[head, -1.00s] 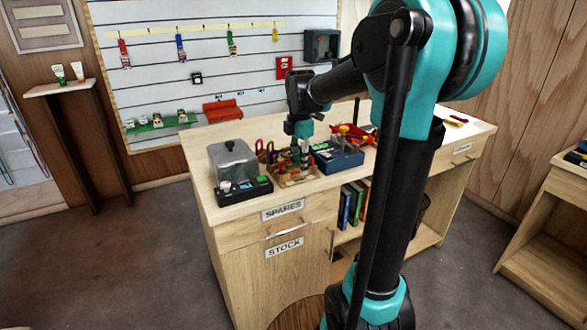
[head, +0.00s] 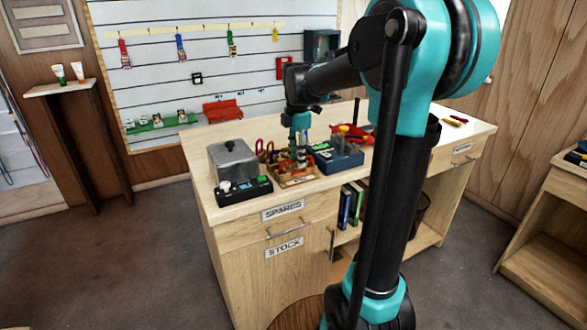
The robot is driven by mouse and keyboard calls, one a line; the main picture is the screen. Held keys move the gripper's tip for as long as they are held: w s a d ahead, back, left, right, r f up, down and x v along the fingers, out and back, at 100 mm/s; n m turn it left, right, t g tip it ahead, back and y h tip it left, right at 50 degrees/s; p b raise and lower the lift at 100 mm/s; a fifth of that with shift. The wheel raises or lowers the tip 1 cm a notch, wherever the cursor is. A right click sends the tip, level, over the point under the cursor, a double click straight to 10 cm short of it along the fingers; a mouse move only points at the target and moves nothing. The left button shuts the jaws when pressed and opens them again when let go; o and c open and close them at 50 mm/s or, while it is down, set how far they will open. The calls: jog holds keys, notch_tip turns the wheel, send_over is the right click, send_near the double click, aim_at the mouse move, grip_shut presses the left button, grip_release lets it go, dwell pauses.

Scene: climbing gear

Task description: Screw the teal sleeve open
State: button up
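My gripper (head: 298,152) points down over the wooden tray (head: 291,180) of small gear on the workbench. Its fingertips are small and dark in the head view, and I cannot tell if they are open or closed. I cannot make out the teal sleeve: the teal just above the fingers appears to be part of my own wrist. Whatever is between or under the fingers is too small to tell.
The workbench (head: 212,196) also bears a grey-lidded box on a black base (head: 236,164) left of the tray. A blue case (head: 337,160) stands close on the right, with red gear (head: 352,133) behind it. The bench's far right is mostly clear.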

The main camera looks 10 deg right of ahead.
jog(key=shift+r, duration=0.55)
jog(key=shift+s+d, duration=0.2)
jog(key=shift+s, duration=0.5)
jog(key=shift+f, duration=0.2)
jog(key=shift+f, duration=1.2)
jog(key=shift+w+a, duration=0.2)
jog(key=shift+w, duration=0.5)
